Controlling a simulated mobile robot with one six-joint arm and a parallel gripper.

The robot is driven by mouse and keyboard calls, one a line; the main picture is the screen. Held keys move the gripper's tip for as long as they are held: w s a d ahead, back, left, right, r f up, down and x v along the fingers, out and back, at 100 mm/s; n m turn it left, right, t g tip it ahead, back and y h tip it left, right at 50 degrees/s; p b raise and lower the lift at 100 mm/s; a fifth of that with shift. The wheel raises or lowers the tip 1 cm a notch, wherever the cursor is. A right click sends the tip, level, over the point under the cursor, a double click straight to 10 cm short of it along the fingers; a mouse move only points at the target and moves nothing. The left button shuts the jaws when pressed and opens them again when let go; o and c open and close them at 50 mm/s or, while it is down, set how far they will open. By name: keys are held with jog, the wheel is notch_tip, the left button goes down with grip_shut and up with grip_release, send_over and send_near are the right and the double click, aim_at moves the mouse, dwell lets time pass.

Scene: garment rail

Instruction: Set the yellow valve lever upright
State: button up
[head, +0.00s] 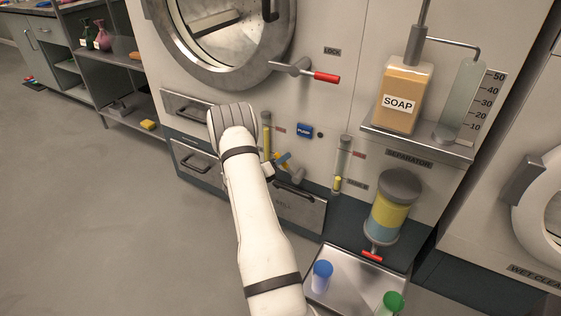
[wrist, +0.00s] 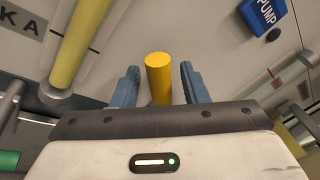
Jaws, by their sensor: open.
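The yellow valve lever (wrist: 159,78) stands between the two blue fingers of my gripper (wrist: 159,86) in the wrist view, with a narrow gap on each side. My gripper is open around it, and the lever's lower part is hidden behind the gripper body. In the head view the lever (head: 285,166) is small and tilted up to the left from a grey valve fitting (head: 297,175) on the machine front. My gripper (head: 280,160) is at the lever there, partly hidden by my arm. I cannot tell whether a finger touches it.
A gauge tube with yellow liquid (head: 266,140) stands left of the lever; it is close at upper left in the wrist view (wrist: 80,45). A blue PUMP button (head: 304,130) is above right. A drawer (head: 298,208) lies below. Another tube (head: 342,160) stands to the right.

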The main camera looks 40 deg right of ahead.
jog(key=shift+c, duration=0.6)
grip_shut()
